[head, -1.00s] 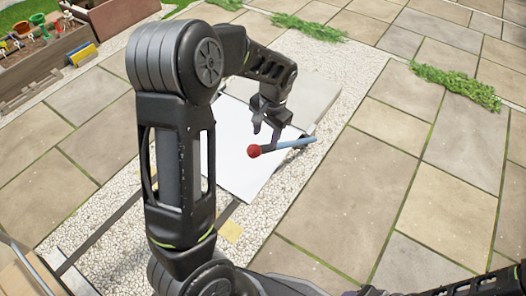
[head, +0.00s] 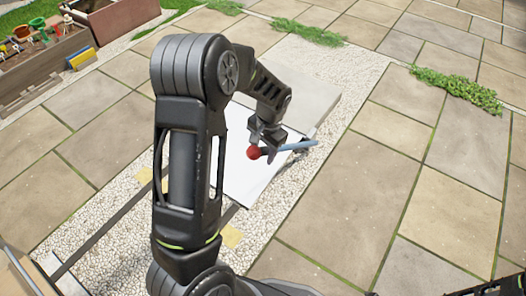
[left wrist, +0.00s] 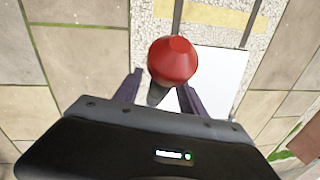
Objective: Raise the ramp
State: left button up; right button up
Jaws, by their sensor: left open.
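The pale ramp panel (head: 255,180) appears to lie low over the gravel; its exact tilt is hard to tell. It also shows in the left wrist view (left wrist: 222,72). A lever with a red ball knob (head: 253,153) and a light blue bar (head: 298,146) sits by the panel's right edge. My left gripper (head: 266,148) is open at the lever, close to the knob. In the left wrist view the knob (left wrist: 173,60) and its dark stem show between the open fingers (left wrist: 158,90); contact cannot be told.
A grey slab (head: 305,85) lies behind the panel. Dark rails (head: 105,220) and yellow patches (head: 231,236) lie on the gravel. A wooden planter box (head: 45,65) with small tools stands far left. Paving to the right is clear.

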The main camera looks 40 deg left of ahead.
pick_arm(q)
jog(key=shift+c, duration=0.2)
grip_shut()
dwell(1.1)
